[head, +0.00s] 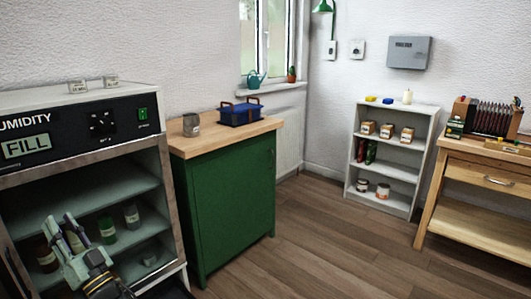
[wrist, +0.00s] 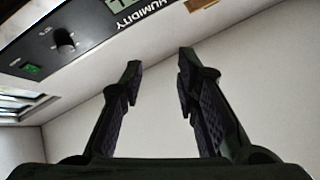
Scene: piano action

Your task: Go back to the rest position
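My gripper (head: 60,222) is at the lower left of the head view, in front of the open front of the humidity cabinet (head: 75,125). In the wrist view my gripper (wrist: 160,68) shows two dark fingers spread apart with nothing between them. The cabinet's control panel (wrist: 65,42) appears upside down beyond the fingers, with a pale, plain surface behind them. Inside the cabinet, several jars stand on the shelves, among them a green-labelled jar (head: 107,230) and a grey jar (head: 131,216) just right of my gripper. My gripper partly hides other jars.
A green cupboard (head: 228,205) with a wooden top stands right of the cabinet, bearing a blue toolbox (head: 240,113) and a grey tin (head: 191,125). A white shelf (head: 384,203) and a wooden workbench (head: 470,212) stand farther right. The wooden floor (head: 310,240) between them is clear.

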